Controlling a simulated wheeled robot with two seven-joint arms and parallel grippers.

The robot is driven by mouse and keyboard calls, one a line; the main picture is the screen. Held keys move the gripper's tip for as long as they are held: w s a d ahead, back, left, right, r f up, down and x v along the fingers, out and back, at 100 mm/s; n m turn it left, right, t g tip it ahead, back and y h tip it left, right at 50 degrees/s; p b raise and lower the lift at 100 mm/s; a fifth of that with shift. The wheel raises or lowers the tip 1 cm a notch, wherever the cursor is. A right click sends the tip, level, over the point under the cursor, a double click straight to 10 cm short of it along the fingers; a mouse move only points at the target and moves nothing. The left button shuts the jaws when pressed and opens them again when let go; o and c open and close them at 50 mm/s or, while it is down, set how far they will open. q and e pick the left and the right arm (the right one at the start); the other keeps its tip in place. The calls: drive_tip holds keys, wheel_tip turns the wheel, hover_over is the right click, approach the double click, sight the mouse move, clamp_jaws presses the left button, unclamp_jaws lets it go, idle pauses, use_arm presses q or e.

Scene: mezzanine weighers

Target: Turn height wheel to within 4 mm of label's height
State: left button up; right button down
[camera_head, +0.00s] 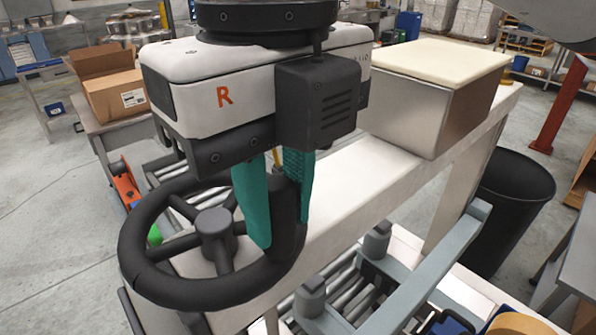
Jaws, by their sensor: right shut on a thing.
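A black spoked height wheel (141,264) lies roughly flat at the lower left of the head view. My right gripper (274,205), marked R, comes down from above with green fingers on either side of the wheel's rim at its right side. It is shut on the rim. The gripper body hides the far part of the rim. No label or height scale can be made out in this view. My left gripper is not in view.
A steel box with a cream lid (441,60) stands on a pale beam behind the wheel. A roller conveyor (345,296) runs below. A black bin (509,205) stands at right. An open cardboard box (112,88) sits on a bench at left.

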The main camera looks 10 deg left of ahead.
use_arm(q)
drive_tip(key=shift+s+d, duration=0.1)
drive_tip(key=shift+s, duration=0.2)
use_arm(e)
drive_tip(key=shift+w+r, duration=0.1)
drive_tip(key=shift+w, duration=0.1)
drive_tip(key=c, duration=1.2)
unclamp_jaws()
drive_tip(key=shift+n, duration=0.3)
wheel_tip(320, 180, up, 4)
drive_tip(key=shift+r+b, duration=0.15)
drive_tip(key=shift+b, duration=0.4)
use_arm(q)
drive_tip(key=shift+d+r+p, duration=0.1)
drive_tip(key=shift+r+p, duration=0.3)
drive_tip(key=shift+p, duration=0.55)
use_arm(e)
wheel_tip(320, 180, up, 8)
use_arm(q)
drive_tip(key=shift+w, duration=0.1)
use_arm(e)
drive_tip(key=shift+f, duration=0.2)
